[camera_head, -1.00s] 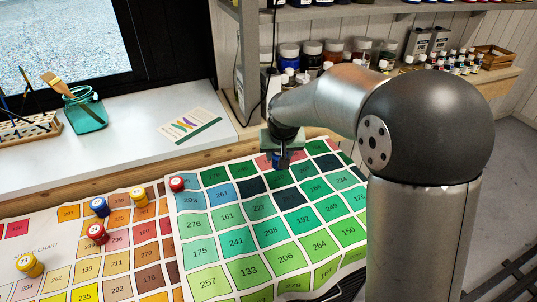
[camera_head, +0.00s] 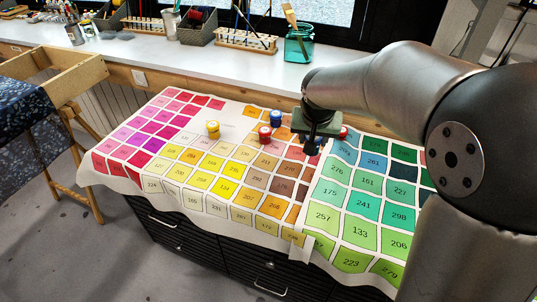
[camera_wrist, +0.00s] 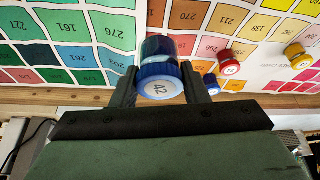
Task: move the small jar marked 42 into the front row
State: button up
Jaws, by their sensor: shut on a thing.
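The small jar marked 42 (camera_wrist: 158,88) has a blue lid and a clear body with blue-green contents. My gripper (camera_wrist: 160,78) is shut on it, with one finger on each side. In the head view my gripper (camera_head: 312,140) is above the seam between the warm-coloured and green charts; the held jar is mostly hidden there. Other small jars stand on the warm chart to its left: a yellow-lidded one (camera_head: 213,127), a red-lidded one (camera_head: 265,133) and a blue-lidded one (camera_head: 276,117). Another red-lidded jar (camera_head: 343,132) stands just right of my gripper.
The colour-chart cloth (camera_head: 150,185) covers a bench with dark drawers. A white sill (camera_head: 150,50) behind holds a teal brush jar (camera_head: 299,45) and a brush rack (camera_head: 245,42). A wooden frame stand (camera_head: 60,75) is at left. The front of the warm chart is clear.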

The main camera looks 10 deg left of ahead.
jog(key=w+a+f, duration=0.1)
jog(key=w+f, duration=0.2)
jog(key=w, duration=0.1)
jog(key=w+a+f+p, duration=0.1)
jog(key=w+f, duration=0.2)
jog(key=w, duration=0.1)
jog(key=w+a+f+p, duration=0.1)
jog(key=w+a+f, duration=0.1)
jog(key=w+f, duration=0.1)
jog(key=shift+w+f, duration=0.15)
jog(key=shift+w, duration=0.75)
jog(key=shift+w+f, duration=0.15)
jog(key=shift+f, duration=0.1)
jog(key=shift+w+f, duration=0.1)
jog(key=shift+f, duration=1.45)
jog(key=shift+f, duration=0.25)
jog(key=o, duration=1)
jog(key=shift+r, duration=0.1)
